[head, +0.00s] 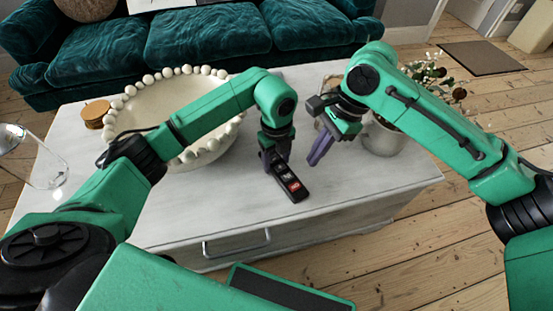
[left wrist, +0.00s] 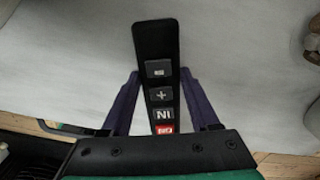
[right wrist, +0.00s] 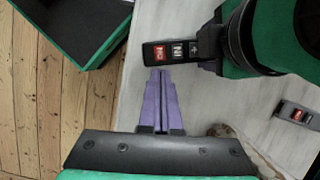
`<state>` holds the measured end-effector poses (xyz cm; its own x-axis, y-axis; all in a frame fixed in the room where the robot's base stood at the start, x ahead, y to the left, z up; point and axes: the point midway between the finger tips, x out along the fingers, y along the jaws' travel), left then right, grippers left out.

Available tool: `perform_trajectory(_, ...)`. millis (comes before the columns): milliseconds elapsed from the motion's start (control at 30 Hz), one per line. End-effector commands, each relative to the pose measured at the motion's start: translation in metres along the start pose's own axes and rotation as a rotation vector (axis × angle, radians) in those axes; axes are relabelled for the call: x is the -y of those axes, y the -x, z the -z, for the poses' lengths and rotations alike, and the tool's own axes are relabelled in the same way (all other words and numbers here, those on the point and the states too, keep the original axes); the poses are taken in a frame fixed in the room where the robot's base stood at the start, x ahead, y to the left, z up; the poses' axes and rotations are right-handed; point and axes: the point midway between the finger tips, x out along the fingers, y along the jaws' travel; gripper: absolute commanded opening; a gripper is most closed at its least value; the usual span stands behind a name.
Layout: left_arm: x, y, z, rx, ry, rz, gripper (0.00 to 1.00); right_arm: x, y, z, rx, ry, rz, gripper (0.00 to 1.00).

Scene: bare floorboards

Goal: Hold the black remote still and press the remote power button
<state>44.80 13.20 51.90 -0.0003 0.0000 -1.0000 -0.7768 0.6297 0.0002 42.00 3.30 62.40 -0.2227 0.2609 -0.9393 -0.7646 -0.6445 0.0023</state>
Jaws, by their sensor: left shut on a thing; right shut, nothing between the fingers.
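The black remote (head: 282,175) is over the front part of the white table, with its red button (head: 295,186) at the near end. I take the red button for the power button. My left gripper (head: 272,157) is shut on the remote; in the left wrist view the remote (left wrist: 156,40) lies between its purple fingers (left wrist: 160,82). I cannot tell whether the remote touches the tabletop. My right gripper (head: 315,158) is shut and empty, right of the remote. In the right wrist view its tips (right wrist: 160,70) show just below the remote's red-button end (right wrist: 158,53).
A white beaded bowl (head: 190,95) stands behind my left arm. A white pot (head: 383,138) with a plant stands right of my right gripper. A grey remote-like thing (right wrist: 297,114) shows at right in the right wrist view. The table's front right is clear.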

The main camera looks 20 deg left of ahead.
Motion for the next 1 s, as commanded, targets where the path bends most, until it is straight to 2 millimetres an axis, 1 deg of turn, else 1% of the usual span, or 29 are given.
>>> perform_trajectory(267,0.000,0.000,0.000,0.000,0.000,0.000,0.00,0.000,-0.003,0.000,0.005,-0.003,0.015,0.00)
perform_trajectory(367,0.000,0.000,0.000,0.000,0.000,0.001,0.00,0.000,-0.013,-0.003,0.027,-0.016,0.099,0.00)
perform_trajectory(467,0.000,0.000,0.000,0.000,0.000,0.001,0.00,0.000,-0.020,-0.009,0.069,-0.042,0.265,0.00)
perform_trajectory(533,0.000,0.000,0.000,0.000,0.000,0.000,0.00,-0.001,-0.017,-0.017,0.103,-0.059,0.392,0.00)
perform_trajectory(600,0.000,0.000,0.000,0.000,0.000,0.000,0.00,-0.004,-0.010,-0.024,0.134,-0.069,0.503,0.00)
perform_trajectory(700,0.000,0.000,0.000,0.000,0.000,0.000,0.00,-0.008,0.001,-0.033,0.164,-0.075,0.606,0.00)
perform_trajectory(800,0.000,0.000,0.000,0.000,0.000,0.000,0.00,-0.009,0.006,-0.036,0.173,-0.075,0.641,0.00)
perform_trajectory(1000,0.000,0.000,0.000,0.000,0.000,0.000,0.00,-0.009,0.006,-0.036,0.172,-0.074,0.640,0.00)
